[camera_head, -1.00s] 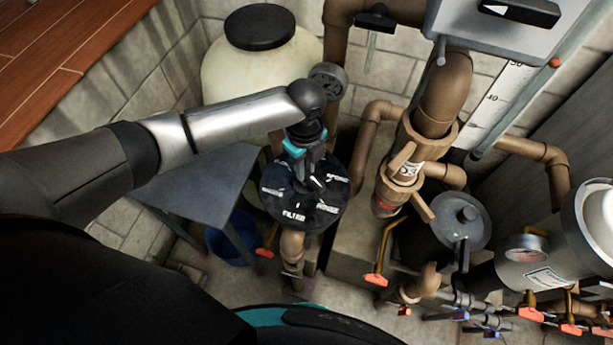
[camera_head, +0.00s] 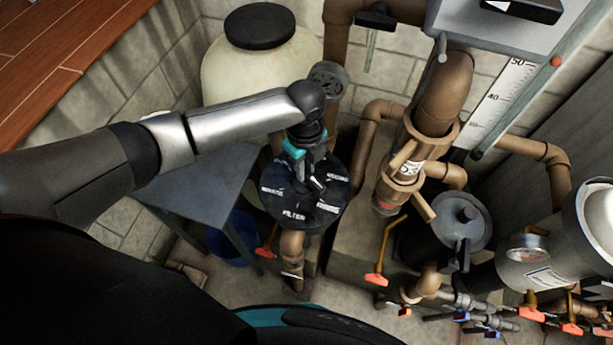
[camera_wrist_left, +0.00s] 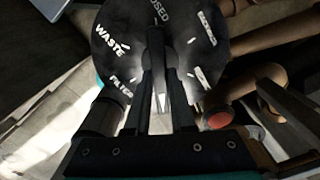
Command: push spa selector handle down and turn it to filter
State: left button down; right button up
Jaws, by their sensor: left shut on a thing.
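The spa selector (camera_head: 275,204) is a black round valve head with white position labels, below the middle of the head view. It also fills the top of the left wrist view (camera_wrist_left: 110,65), where FILTER reads at lower left and WASTE at left. My left gripper (camera_head: 312,168) reaches down over the dial from the upper left, shut on the selector's dark handle (camera_wrist_left: 156,55). The fingers sit on both sides of the handle, which hide part of it. The handle lies across the dial, off the FILTER label. I cannot tell whether it is pressed down. My right gripper is out of view.
A cream tank (camera_head: 225,75) with a black lid stands behind my left arm. A grey table (camera_head: 195,190) and blue bucket (camera_head: 232,240) are at left.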

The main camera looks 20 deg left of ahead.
pick_arm(q)
jog(key=shift+f, duration=0.25)
jog(key=shift+r+m, duration=0.1)
jog(key=shift+m, duration=0.9)
jog(key=m, duration=0.3)
jog(key=shift+m, duration=0.3)
jog(key=m, duration=0.6)
jog(key=c, duration=0.6)
grip_release()
jog(key=shift+c, duration=0.2)
